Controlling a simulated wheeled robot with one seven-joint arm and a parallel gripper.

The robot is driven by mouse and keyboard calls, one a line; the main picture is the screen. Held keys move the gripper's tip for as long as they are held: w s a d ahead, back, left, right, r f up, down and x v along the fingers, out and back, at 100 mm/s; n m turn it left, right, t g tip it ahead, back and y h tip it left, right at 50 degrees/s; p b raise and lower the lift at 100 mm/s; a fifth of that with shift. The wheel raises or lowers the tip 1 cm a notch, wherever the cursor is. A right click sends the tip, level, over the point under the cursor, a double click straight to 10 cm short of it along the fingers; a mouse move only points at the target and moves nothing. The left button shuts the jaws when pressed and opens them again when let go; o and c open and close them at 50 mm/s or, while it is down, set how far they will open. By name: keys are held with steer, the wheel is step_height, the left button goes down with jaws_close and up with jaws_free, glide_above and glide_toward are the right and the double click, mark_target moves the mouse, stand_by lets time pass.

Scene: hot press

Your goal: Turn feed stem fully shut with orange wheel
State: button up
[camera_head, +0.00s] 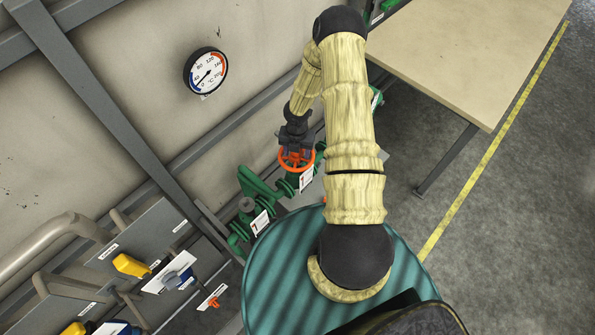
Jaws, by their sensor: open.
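The orange wheel (284,164) sits on the green feed pipework (258,188) low along the wall, near the middle of the view. My gripper (296,150) is right at the wheel, reaching it from above and behind in the picture. Its jaws are open, with the dark fingers over the far part of the rim. I cannot tell whether they touch it. The front and left of the rim show; the stem under the wheel is mostly hidden.
A round dial gauge (205,72) hangs on the wall. A panel with yellow (131,265) and blue handles stands at lower left. A wooden table (470,48) is at upper right. A teal ribbed drum top (270,285) lies below my arm. Grey floor at right is clear.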

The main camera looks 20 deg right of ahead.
steer(key=shift+n+p, duration=0.45)
steer(key=shift+n, duration=0.75)
steer(key=n, duration=0.2)
steer(key=shift+n, duration=0.4)
steer(key=n, duration=0.6)
steer(key=c, duration=0.6)
steer(key=shift+c, duration=0.4)
